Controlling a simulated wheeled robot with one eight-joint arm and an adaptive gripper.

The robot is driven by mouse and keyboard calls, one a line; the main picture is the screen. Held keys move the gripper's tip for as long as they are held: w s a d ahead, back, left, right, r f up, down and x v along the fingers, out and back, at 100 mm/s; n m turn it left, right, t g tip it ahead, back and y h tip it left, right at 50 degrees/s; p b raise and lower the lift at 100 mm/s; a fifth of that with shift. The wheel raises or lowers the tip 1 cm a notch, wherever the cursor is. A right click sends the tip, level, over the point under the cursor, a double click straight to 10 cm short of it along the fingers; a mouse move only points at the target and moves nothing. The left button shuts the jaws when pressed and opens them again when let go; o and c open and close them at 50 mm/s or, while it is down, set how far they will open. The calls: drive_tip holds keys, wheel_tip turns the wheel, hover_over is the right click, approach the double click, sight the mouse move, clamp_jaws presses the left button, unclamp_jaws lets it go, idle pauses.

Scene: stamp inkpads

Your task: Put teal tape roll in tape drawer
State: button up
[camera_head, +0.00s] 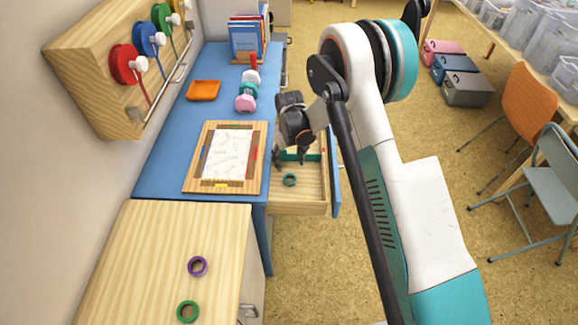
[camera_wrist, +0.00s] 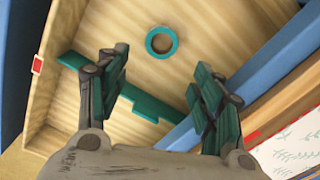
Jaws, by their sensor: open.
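The teal tape roll (camera_head: 290,180) lies flat on the floor of the open wooden drawer (camera_head: 300,209) below the blue desk top. In the wrist view the roll (camera_wrist: 161,42) rests on the bare wood of the drawer (camera_wrist: 215,40), clear of its walls. My gripper (camera_head: 290,160) is over the drawer. In the wrist view my gripper (camera_wrist: 160,85) has its two fingers spread apart with nothing between them, and the roll lies beyond the fingertips, not touching them. A teal strip (camera_wrist: 145,103) lies in the drawer, partly behind the fingers.
A framed paper board (camera_head: 227,156), an orange tray (camera_head: 204,90) and stamps (camera_head: 246,98) stand on the blue desk (camera_head: 160,160). A purple roll (camera_head: 197,266) and a green roll (camera_head: 187,311) lie on the wooden cabinet top (camera_head: 130,255).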

drive_tip(key=s+d+r+m+t, duration=0.1)
drive_tip(key=s+d+r, duration=0.3)
drive_tip(key=r, duration=0.6)
drive_tip(key=s+d+r+t, duration=0.1)
drive_tip(key=s+d+r, duration=0.25)
drive_tip(key=r, duration=0.75)
drive_tip(key=s+d+r+m+t, duration=0.1)
drive_tip(key=s+d+r, duration=0.25)
drive_tip(key=r, duration=0.65)
drive_tip(key=s+d+r+t, duration=0.1)
drive_tip(key=s+d, duration=0.2)
drive_tip(key=s, duration=0.4)
drive_tip(key=s+d+r+m+t, duration=0.1)
drive_tip(key=s+d+r, duration=0.1)
drive_tip(key=s, duration=0.5)
drive_tip(key=s+d+r+m+t, duration=0.1)
drive_tip(key=s+d+r+t, duration=0.1)
drive_tip(key=s, duration=0.5)
drive_tip(key=shift+d+p, duration=0.35)
drive_tip(key=shift+d, duration=0.55)
